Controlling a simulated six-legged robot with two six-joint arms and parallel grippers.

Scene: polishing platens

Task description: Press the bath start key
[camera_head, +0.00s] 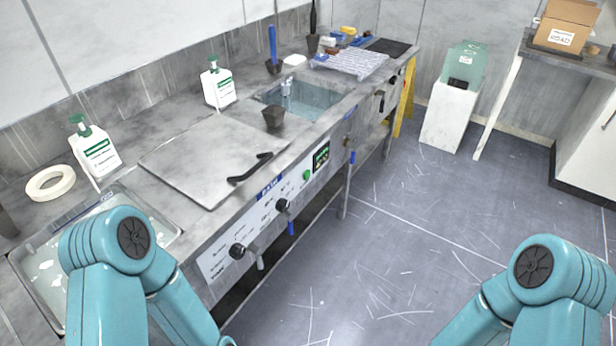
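A round green key (307,175) sits on the front panel of the bench (262,212), just left of a small dark display (321,157) with green markings. A blue label (270,188) is on the panel to the left of the key. Whether the green key is the bath start key cannot be read at this size. My teal arms stand at the lower left and lower right, both well short of the key. Neither gripper is in view.
Black knobs (238,251) and blue-tipped handles stick out of the panel. A flat lid (214,158) with a black handle covers part of the bench, beside a water-filled basin (306,98). White bottles (217,86) stand behind. The scratched floor (400,240) in front is clear.

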